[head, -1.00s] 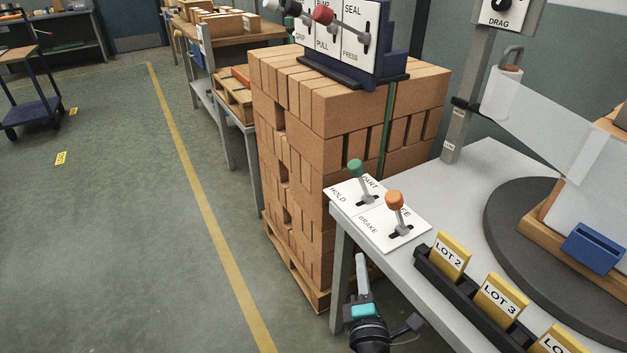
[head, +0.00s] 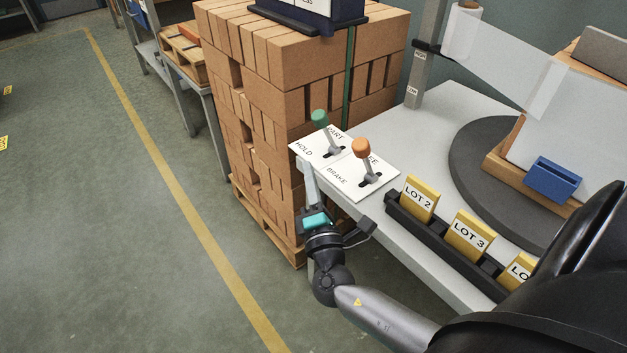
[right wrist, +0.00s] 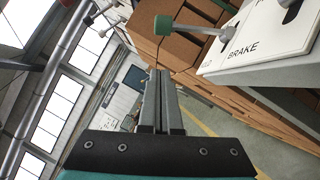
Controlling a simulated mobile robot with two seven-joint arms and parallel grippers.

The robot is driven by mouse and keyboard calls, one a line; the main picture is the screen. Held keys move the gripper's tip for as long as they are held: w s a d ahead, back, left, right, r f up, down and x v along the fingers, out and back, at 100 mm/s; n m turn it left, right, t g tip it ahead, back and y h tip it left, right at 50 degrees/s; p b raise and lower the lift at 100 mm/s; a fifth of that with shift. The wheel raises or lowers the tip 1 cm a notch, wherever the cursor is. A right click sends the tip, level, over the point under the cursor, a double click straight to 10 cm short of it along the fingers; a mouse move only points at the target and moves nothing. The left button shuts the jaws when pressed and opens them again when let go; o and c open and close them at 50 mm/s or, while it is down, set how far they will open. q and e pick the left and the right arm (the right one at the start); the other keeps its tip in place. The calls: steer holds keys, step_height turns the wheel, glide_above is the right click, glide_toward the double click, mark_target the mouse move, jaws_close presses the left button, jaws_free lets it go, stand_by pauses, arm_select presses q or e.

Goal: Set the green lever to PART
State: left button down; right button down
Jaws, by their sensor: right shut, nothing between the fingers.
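The green lever (head: 320,119) stands on a white panel (head: 362,188) at the near left corner of the table. Its slot runs between the words HOLD and one partly covered by the lever, reading "ART". Its knob leans toward the upper left, and I cannot tell its exact setting. The green knob also shows at the top of the right wrist view (right wrist: 163,26). My right gripper (head: 307,166) is shut and empty, at the left of the panel's front edge, below the green lever and apart from it. Its fingers also show in the right wrist view (right wrist: 158,78). My left gripper is not in view.
An orange lever (head: 361,149) marked BRAKE stands right of the green one. A black rack with yellow LOT cards (head: 420,198) lines the table's front edge. A turntable (head: 470,150) is further right. The floor at left is clear.

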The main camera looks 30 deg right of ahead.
mark_target(325, 121)
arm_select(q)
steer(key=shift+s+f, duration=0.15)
arm_select(e)
steer(key=w+d+r, duration=0.2)
steer(key=w+d, duration=0.3)
steer(key=w, duration=0.1)
steer(key=shift+w+d+r, duration=0.2)
steer(key=shift+d+r, duration=0.1)
steer(key=shift+r, duration=0.1)
